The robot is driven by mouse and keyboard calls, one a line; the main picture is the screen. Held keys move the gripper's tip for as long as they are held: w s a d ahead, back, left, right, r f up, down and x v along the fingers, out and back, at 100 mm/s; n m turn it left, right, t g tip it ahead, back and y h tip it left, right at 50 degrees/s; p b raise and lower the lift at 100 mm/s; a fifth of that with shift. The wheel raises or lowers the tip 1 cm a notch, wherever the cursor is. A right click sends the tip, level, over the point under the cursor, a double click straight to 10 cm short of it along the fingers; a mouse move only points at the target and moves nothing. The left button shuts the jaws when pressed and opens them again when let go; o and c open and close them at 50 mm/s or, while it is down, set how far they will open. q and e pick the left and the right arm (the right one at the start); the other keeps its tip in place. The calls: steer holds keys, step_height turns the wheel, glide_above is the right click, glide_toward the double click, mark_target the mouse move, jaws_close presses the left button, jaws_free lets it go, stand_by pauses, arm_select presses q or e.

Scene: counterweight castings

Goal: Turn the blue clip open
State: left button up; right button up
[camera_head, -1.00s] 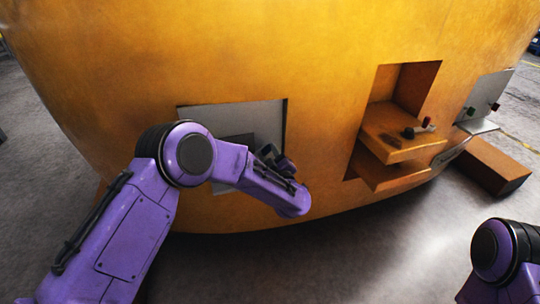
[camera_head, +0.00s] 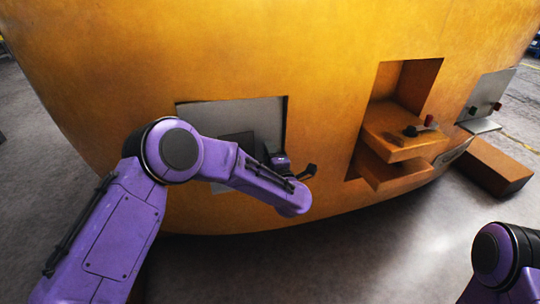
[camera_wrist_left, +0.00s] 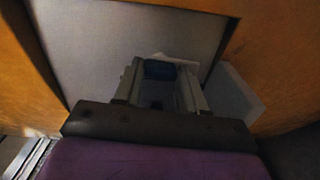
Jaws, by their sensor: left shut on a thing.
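The blue clip (camera_wrist_left: 160,70) shows dark blue in the left wrist view, between the fingertips of my left gripper (camera_wrist_left: 160,78), at a grey panel (camera_wrist_left: 105,40) set in a recess. The fingers are shut on the clip from both sides. In the head view my left forearm crosses in front of the grey recess panel (camera_head: 265,112), and the clip and fingertips are hidden behind it. Only part of my left wrist shows, beside the recess's right edge. My right gripper is out of view; only a part of my right arm shows at the lower right.
A large curved yellow casting (camera_head: 330,60) fills the view. To the right is a second recess with a protruding orange shelf (camera_head: 392,142) carrying a small dark and red control (camera_head: 420,127). Floor in front is clear.

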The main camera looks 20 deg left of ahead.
arm_select(q)
steer(key=shift+d+n, duration=0.1)
steer(key=shift+n, duration=0.4)
steer(key=o, duration=1.1)
steer(key=shift+c, duration=0.2)
steer(key=p+v, duration=0.1)
steer(key=v, duration=0.9)
steer(key=shift+d, duration=0.2)
steer(key=shift+s, duration=0.1)
